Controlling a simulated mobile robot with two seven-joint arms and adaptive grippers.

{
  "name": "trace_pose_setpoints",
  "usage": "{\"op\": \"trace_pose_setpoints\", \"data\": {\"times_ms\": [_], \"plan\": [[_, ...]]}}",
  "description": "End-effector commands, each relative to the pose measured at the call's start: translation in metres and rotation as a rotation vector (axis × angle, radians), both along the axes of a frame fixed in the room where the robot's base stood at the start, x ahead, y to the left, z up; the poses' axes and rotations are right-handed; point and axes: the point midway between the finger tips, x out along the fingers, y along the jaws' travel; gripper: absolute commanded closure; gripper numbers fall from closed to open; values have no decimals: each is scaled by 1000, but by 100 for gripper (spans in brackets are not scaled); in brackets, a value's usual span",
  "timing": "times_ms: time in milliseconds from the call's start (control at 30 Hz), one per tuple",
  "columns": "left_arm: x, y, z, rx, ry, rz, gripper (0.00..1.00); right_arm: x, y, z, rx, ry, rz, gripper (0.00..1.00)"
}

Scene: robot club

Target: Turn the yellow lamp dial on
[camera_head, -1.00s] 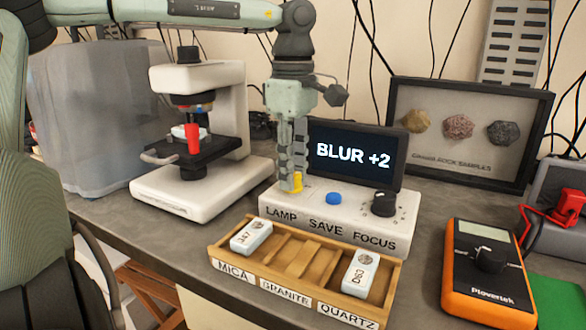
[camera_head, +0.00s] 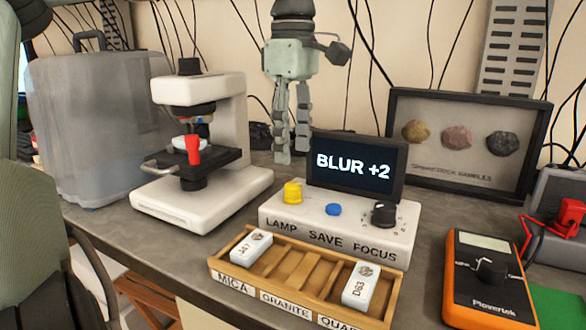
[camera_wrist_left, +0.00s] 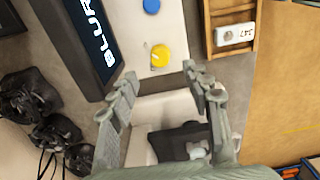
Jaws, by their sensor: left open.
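The yellow lamp dial (camera_head: 292,192) stands on the left of the white control box (camera_head: 340,228), above the word LAMP. It also shows in the left wrist view (camera_wrist_left: 160,56), beyond the fingertips. My left gripper (camera_head: 292,158) points down behind and above the dial, apart from it. Its fingers are open and empty, also in the left wrist view (camera_wrist_left: 158,72). A blue save button (camera_head: 333,209) and a black focus dial (camera_head: 384,213) sit to the right of the yellow dial. The screen (camera_head: 357,168) reads BLUR +2. My right gripper does not show.
A white microscope (camera_head: 222,110) with a red part stands to the left. A wooden slide tray (camera_head: 290,301) is in front of the box. An orange meter (camera_head: 488,272) lies at the right. Framed rock samples (camera_head: 460,170) stand behind.

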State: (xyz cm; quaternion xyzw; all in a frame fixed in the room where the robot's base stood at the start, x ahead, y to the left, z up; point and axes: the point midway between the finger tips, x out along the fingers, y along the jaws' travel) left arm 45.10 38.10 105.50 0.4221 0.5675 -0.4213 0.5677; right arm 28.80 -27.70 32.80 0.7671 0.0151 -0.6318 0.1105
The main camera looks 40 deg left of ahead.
Motion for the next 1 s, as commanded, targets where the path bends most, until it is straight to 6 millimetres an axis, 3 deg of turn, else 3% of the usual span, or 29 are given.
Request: {"op": "trace_pose_setpoints", "data": {"times_ms": [100,300,1000], "plan": [[1,0,24,2,-3,0,51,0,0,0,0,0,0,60],[0,0,46,0,-1,0,51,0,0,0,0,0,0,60],[0,0,50,0,0,-1,51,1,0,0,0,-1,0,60]]}}
